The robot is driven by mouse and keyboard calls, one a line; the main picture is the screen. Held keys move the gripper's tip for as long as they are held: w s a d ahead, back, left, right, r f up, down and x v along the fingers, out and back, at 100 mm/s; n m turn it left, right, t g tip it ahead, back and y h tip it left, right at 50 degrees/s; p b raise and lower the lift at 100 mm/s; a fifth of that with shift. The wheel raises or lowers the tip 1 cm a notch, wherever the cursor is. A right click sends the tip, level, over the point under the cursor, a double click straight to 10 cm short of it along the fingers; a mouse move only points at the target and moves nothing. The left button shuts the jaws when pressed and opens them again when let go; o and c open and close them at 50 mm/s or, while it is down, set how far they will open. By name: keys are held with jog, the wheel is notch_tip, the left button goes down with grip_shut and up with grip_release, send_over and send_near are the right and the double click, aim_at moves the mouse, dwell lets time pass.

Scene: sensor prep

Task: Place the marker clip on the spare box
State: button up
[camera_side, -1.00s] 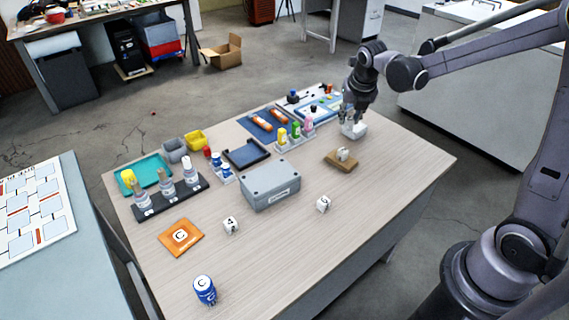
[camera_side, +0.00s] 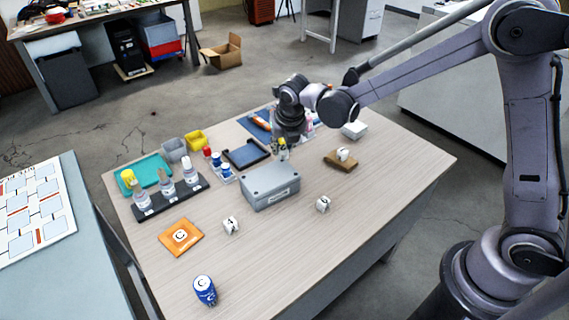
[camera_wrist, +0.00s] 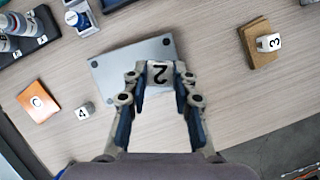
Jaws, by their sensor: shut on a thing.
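My gripper (camera_wrist: 160,78) is shut on a small white piece marked 2 (camera_wrist: 159,74), which I take to be the marker clip. In the side view my gripper (camera_side: 283,150) is at the far edge of the grey lidded box (camera_side: 270,187). In the wrist view the held piece overlaps the grey box (camera_wrist: 112,72). The gap between them cannot be told. The held piece is not clear in the side view.
A piece marked 3 (camera_side: 343,154) sits on a brown block (camera_side: 338,163). A cube marked 4 (camera_side: 231,225) and another cube (camera_side: 323,204) stand nearer the front. A white box (camera_side: 354,130) is at right. A dark tray (camera_side: 246,154) and bottle rack (camera_side: 168,197) lie left.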

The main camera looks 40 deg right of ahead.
aim_at(279, 158)
jog(key=shift+w+a+f, duration=0.25)
jog(key=shift+a+f, duration=0.15)
jog(key=shift+a, duration=0.2)
jog(key=shift+f, duration=2)
jog(key=shift+f, duration=0.15)
jog(key=o, duration=0.8)
